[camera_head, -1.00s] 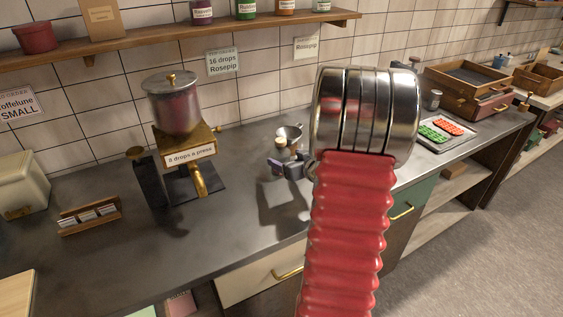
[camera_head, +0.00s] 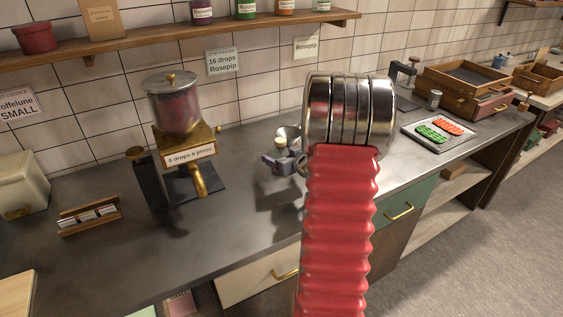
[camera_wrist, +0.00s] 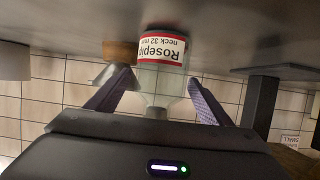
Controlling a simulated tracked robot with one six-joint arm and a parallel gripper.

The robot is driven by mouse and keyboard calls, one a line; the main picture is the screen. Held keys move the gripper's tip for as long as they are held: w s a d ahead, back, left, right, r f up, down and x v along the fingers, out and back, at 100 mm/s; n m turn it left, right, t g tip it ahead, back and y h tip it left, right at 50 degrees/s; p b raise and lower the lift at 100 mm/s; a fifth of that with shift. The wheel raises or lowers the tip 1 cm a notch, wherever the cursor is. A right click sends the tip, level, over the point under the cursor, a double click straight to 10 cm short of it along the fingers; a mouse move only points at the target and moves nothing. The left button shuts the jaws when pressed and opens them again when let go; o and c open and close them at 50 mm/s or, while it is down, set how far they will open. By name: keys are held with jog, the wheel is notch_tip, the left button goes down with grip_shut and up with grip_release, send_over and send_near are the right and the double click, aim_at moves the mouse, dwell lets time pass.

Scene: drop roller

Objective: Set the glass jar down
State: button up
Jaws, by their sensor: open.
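The glass jar (camera_wrist: 162,75) has a white and red Rosepip label reading neck 32 mm. In the upside-down wrist view it stands on the dark counter, with its neck toward my gripper. My gripper (camera_wrist: 160,79) is open, with one purple-grey finger on each side of the jar; whether either finger touches it I cannot tell. In the head view, part of my gripper (camera_head: 277,162) shows low over the counter, left of my red arm. I cannot clearly make out the jar there.
A metal funnel (camera_wrist: 108,76) and a brown block (camera_wrist: 121,49) are close beside the jar. The dispenser (camera_head: 175,110) labelled 8 drops a press stands left on the counter (camera_head: 150,262). A tray (camera_head: 427,145) of red and green pieces lies right. The front middle counter is clear.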

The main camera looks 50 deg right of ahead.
aim_at(281, 139)
jog(key=shift+c, duration=0.2)
jog(key=c, duration=1.4)
jog(key=shift+r, duration=0.1)
notch_tip(281, 139, up, 10)
jog(key=shift+f, duration=0.1)
dwell(0.4)
